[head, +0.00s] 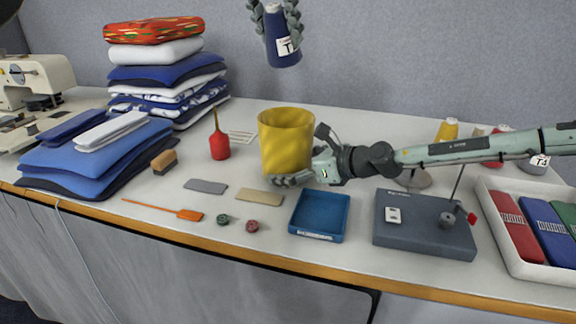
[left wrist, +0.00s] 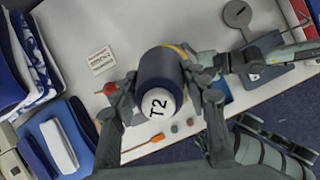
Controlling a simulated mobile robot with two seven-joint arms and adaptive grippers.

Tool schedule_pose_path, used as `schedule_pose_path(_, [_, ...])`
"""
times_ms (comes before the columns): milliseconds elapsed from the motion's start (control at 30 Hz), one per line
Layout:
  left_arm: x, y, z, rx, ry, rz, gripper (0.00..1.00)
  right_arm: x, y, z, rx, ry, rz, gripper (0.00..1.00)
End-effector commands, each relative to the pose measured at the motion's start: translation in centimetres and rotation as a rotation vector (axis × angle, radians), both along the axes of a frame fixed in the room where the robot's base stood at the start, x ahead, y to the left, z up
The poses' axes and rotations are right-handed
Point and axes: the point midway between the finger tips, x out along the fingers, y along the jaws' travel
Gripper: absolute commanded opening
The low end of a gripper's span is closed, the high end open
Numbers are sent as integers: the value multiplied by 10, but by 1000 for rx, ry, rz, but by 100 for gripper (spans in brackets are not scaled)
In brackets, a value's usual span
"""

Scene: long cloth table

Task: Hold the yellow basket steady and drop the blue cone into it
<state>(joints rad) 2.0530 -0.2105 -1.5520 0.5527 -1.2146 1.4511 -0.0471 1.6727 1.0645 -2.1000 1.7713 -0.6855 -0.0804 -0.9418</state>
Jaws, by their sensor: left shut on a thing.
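The blue cone (head: 283,55), with a white T2 label, hangs upright in my left gripper (head: 276,20), high above the table. Its fingers are shut on both sides of it. The cone (left wrist: 160,75) fills the middle of the left wrist view. The yellow basket (head: 285,140) stands upright on the table, below the cone and apart from it. In the left wrist view the cone hides most of the basket. My right gripper (head: 306,158) is at the basket's lower right side, with its fingers spread, one in front of it. I cannot tell whether they press on it.
A red oil can (head: 219,145) stands left of the basket. A blue tray (head: 320,215) lies in front, with a grey box (head: 424,225) to its right. Stacked folded cloth (head: 165,75) stands at the back left. More cones (head: 447,130) stand behind my right arm.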

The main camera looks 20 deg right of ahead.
Motion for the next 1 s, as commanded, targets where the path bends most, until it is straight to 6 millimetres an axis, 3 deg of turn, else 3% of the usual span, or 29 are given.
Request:
schedule_pose_path(67, [0, 0, 1, -1, -1, 0, 10, 0, 0, 0, 0, 0, 0, 94])
schedule_pose_path(300, [0, 0, 1, -1, -1, 0, 10, 0, 0, 0, 0, 0, 0, 64])
schedule_pose_path(467, [0, 0, -3, 0, 0, -1, 10, 0, 0, 0, 0, 0, 0, 64])
schedule_pose_path(1000, [0, 0, -41, 0, 0, -1, 10, 0, 0, 0, 0, 0, 0, 64])
